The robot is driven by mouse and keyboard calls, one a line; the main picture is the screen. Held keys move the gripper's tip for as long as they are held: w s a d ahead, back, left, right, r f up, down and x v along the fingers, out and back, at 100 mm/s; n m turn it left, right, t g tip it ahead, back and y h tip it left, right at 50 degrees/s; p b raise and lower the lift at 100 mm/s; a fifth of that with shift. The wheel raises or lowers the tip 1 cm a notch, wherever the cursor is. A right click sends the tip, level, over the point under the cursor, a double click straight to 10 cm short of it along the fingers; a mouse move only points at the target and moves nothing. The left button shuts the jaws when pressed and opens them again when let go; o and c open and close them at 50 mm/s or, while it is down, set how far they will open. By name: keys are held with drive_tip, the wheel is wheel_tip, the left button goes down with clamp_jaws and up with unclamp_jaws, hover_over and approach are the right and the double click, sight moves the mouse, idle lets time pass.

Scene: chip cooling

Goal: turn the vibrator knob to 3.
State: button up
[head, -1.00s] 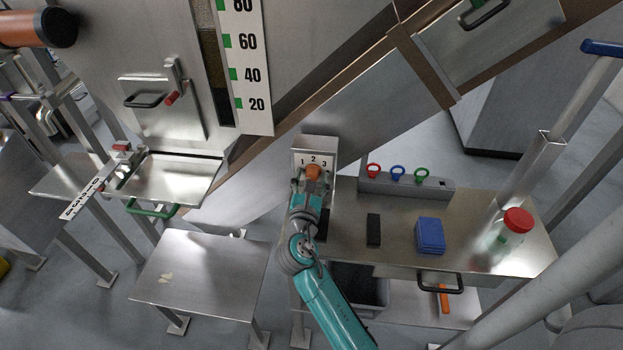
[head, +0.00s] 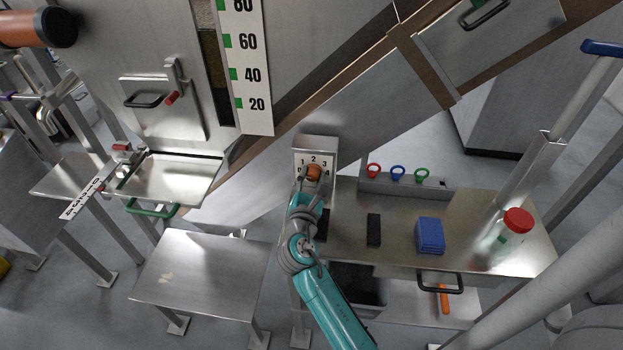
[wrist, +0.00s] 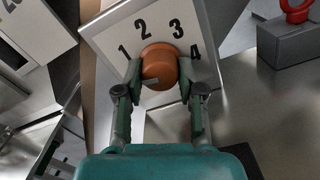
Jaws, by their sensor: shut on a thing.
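The orange vibrator knob (head: 315,172) sits on a white dial plate (head: 328,160) on a grey box. In the wrist view the knob (wrist: 160,62) shows large, with the numbers 1, 2, 3 and 4 around it; the plate (wrist: 118,30) looks tilted there. A light mark shows on the knob's near face, but I cannot tell which number it points to. My gripper (wrist: 160,76) is shut on the knob, one finger on each side. In the head view my gripper (head: 310,180) partly covers the knob and the lower dial.
A steel table (head: 385,205) to the right holds a black block (head: 374,229), blue blocks (head: 430,235) and a red-lidded jar (head: 515,225). A grey rack with red, blue and green rings (head: 405,185) stands at its back. A low steel table (head: 205,275) stands left.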

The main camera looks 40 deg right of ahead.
drive_tip(key=m, duration=0.4)
drive_tip(key=shift+m, duration=0.3)
drive_tip(key=m, duration=0.4)
drive_tip(key=shift+r+m, duration=0.1)
drive_tip(key=shift+m, duration=0.2)
drive_tip(key=m, duration=0.4)
drive_tip(key=shift+m, duration=2.5)
drive_tip(key=o, duration=1.1)
drive_tip(key=shift+o, duration=0.2)
drive_tip(key=shift+r, duration=0.1)
